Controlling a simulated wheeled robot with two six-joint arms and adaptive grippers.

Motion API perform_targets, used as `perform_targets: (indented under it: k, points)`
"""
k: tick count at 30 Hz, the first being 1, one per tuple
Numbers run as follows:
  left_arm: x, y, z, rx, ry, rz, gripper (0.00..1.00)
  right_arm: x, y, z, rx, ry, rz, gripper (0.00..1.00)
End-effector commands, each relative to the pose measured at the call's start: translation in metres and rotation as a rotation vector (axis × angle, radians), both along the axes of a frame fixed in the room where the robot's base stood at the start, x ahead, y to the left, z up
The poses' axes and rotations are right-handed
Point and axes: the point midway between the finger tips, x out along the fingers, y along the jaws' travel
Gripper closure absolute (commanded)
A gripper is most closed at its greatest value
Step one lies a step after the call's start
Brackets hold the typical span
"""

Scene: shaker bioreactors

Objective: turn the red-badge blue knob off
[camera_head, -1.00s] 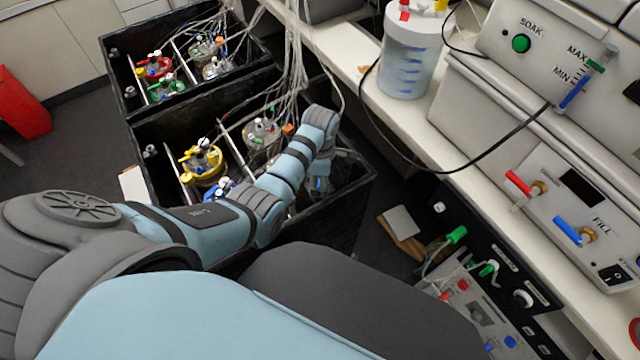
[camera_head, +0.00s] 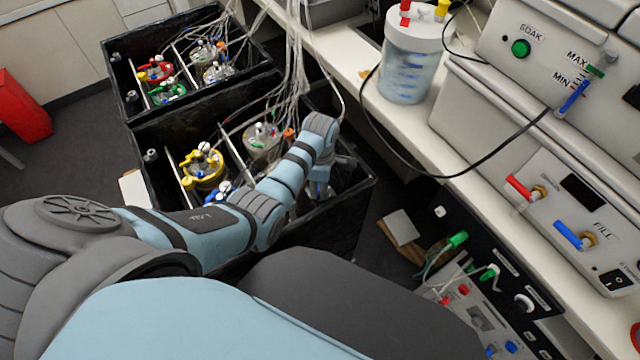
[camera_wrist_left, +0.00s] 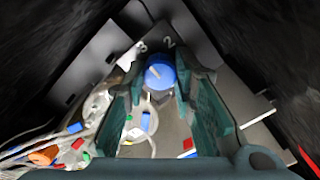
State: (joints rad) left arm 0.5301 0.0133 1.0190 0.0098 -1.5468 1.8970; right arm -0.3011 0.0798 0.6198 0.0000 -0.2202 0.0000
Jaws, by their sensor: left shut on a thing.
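The blue knob (camera_wrist_left: 160,73) shows in the left wrist view, round with a pale pointer line on its face, beside a grey plate marked "2". My left gripper (camera_wrist_left: 160,84) has its two dark teal fingers on either side of the knob, shut on it. In the head view my left gripper (camera_head: 319,187) reaches down into the right end of the nearer black box (camera_head: 352,202); the arm and box hide the knob there. My right gripper is out of view.
The black box walls stand close around the left hand. Vessels with yellow (camera_head: 204,165) and green (camera_head: 166,92) rings, with tubes and cables, stand to its left. The white bench (camera_head: 420,150) with equipment runs along the right.

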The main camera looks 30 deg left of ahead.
Motion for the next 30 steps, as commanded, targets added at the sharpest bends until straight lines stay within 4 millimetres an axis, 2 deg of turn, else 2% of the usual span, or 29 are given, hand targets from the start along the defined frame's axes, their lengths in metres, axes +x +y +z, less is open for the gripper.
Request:
perform_targets:
  k: [11, 30]
  points:
    - [-0.003, -0.002, 0.001, -0.005, 0.008, -0.225, 1.0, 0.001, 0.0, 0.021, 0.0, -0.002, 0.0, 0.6]
    - [-0.003, -0.002, -0.001, -0.006, 0.009, -0.829, 1.0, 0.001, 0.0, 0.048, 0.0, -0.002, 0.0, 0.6]
